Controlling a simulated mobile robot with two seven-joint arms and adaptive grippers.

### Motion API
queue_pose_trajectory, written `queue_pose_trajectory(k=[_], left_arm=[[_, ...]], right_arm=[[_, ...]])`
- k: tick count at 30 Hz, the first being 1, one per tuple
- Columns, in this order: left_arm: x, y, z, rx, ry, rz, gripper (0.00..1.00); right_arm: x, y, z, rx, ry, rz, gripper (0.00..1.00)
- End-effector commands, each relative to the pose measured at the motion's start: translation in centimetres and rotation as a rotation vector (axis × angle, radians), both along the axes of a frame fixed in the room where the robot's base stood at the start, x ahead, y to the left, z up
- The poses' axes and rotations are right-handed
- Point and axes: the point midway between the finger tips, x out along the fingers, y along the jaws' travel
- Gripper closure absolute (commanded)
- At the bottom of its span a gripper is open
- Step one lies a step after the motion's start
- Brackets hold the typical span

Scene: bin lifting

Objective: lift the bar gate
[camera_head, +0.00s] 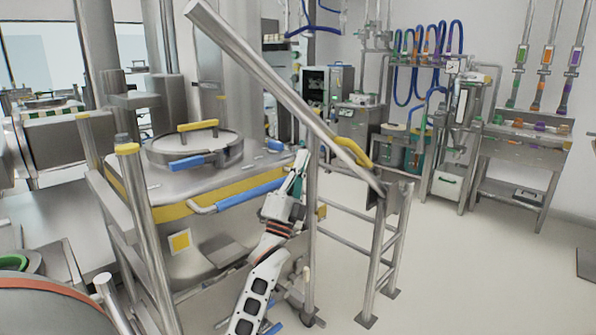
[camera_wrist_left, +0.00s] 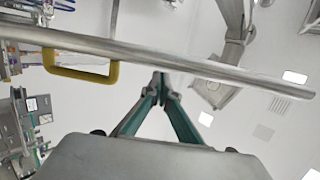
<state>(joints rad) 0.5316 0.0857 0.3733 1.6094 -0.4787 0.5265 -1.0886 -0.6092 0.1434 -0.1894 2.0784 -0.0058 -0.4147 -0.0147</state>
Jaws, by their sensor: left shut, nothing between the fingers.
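The bar gate (camera_head: 285,95) is a long grey metal bar, tilted up to the left from its hinge end on a metal post. It carries a yellow handle (camera_head: 353,152) near its lower end. My left gripper (camera_head: 302,153) is below and left of the bar, apart from the handle. In the left wrist view the bar (camera_wrist_left: 200,65) crosses the picture just beyond the fingertips (camera_wrist_left: 160,80), with the yellow handle (camera_wrist_left: 85,76) to the left. The fingers are shut with nothing between them. Whether they touch the bar is unclear. My right gripper is in neither view.
A steel vessel with a round lid (camera_head: 195,148) and yellow and blue handles stands left of my arm. Metal railings (camera_head: 375,250) stand below the bar's hinge end. Benches with hoses (camera_head: 425,60) line the back wall. The floor (camera_head: 470,270) at the right is clear.

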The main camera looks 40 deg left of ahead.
Motion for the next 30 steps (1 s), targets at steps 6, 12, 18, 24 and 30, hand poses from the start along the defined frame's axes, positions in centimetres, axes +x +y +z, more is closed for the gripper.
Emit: queue_pose_trajectory(k=[6,12,18,24,30], left_arm=[[2.8,0.6,3.4,0.0,-0.003,-0.001,1.0],[4.7,1.0,5.4,-0.001,0.0,-0.001,1.0],[5.5,1.2,6.1,-0.001,0.002,-0.001,1.0],[5.6,1.2,6.2,-0.001,0.002,-0.001,1.0],[5.6,1.2,6.3,-0.001,0.002,-0.001,1.0]], right_arm=[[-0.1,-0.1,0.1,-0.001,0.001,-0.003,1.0],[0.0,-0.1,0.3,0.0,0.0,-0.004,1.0],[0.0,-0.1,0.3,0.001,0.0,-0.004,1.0],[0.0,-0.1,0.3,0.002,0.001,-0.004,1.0],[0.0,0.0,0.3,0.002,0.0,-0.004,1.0]])
